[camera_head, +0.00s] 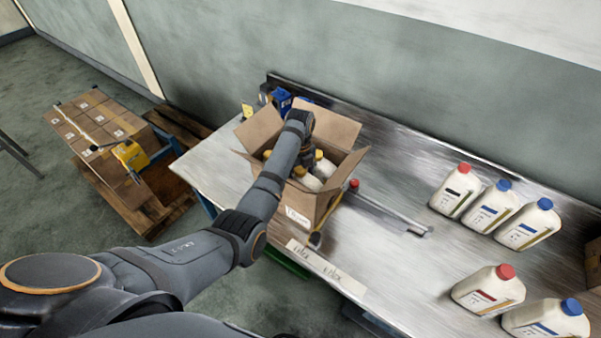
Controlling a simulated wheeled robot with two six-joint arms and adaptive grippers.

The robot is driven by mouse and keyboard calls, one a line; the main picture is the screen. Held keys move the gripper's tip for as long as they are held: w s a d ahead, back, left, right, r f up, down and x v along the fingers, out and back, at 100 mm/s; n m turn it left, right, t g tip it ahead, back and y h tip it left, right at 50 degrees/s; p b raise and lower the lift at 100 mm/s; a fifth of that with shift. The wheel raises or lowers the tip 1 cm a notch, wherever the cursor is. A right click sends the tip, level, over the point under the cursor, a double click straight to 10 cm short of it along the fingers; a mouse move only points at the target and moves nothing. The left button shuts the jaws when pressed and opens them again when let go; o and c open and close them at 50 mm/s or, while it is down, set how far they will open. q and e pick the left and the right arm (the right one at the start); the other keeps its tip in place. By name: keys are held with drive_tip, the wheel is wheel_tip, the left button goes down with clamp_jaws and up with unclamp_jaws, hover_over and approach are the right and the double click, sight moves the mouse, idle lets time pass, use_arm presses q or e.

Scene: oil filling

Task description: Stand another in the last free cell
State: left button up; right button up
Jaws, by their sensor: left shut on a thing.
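An open cardboard box (297,202) stands on the metal table, its flaps spread outward. White bottles with yellow caps (307,180) show inside it, partly covered by my left arm. My left gripper (309,158) reaches down into the box opening from above. It is shut on a bottle, mostly hidden by the wrist and the box walls. How far that bottle is down in its cell cannot be told. My right gripper is not in view.
Several white bottles with red and blue caps (491,207) stand on the right of the table (400,262). A metal rail (390,212) lies right of the box. A pallet of cartons (100,130) is on the floor at left.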

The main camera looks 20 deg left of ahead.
sight(301, 167)
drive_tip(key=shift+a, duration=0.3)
use_arm(q)
drive_tip(key=shift+f, duration=0.35)
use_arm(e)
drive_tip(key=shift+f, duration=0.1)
use_arm(q)
drive_tip(key=o, duration=1.8)
drive_tip(key=shift+f, duration=0.1)
drive_tip(key=shift+c, duration=0.2)
drive_tip(key=shift+o, duration=0.4)
drive_tip(key=shift+w+d+f, duration=0.1)
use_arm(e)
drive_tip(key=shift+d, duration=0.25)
use_arm(q)
drive_tip(key=shift+f, duration=0.1)
wheel_tip(301, 167, up, 8)
drive_tip(key=shift+f, duration=0.1)
